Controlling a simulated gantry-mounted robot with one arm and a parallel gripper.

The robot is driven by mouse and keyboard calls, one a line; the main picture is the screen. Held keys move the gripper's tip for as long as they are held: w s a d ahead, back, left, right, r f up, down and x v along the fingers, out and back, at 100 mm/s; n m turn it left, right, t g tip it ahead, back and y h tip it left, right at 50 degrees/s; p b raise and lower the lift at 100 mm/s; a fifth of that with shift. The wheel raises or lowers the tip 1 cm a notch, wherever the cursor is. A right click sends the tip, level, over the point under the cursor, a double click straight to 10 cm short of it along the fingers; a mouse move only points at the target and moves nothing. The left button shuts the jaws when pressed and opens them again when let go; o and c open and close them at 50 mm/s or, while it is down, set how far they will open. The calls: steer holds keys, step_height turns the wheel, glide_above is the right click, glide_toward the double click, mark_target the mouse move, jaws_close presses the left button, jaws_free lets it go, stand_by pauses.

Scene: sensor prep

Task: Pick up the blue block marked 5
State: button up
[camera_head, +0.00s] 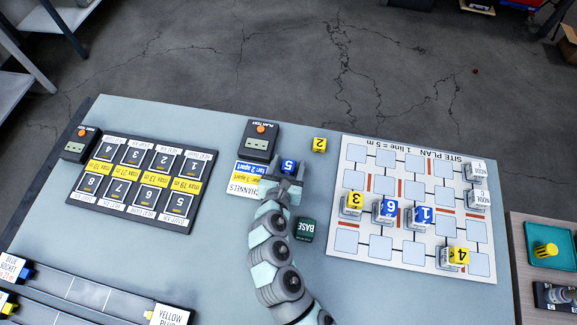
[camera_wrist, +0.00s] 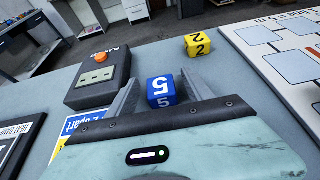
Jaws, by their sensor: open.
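My gripper (camera_head: 285,170) is open around the block. In the wrist view my gripper (camera_wrist: 158,88) has a finger on each side, with a gap visible at the left; I cannot tell whether the right finger touches the block.
A yellow block marked 2 (camera_head: 319,145) stands behind and right, near the site plan board (camera_head: 350,245), which holds several numbered blocks. The dark button box (camera_head: 259,141) is close at the left. The green BASE block (camera_head: 306,230) is beside my arm. A channels card (camera_head: 245,185) lies left.

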steer(key=shift+c, duration=0.4)
jaws_close()
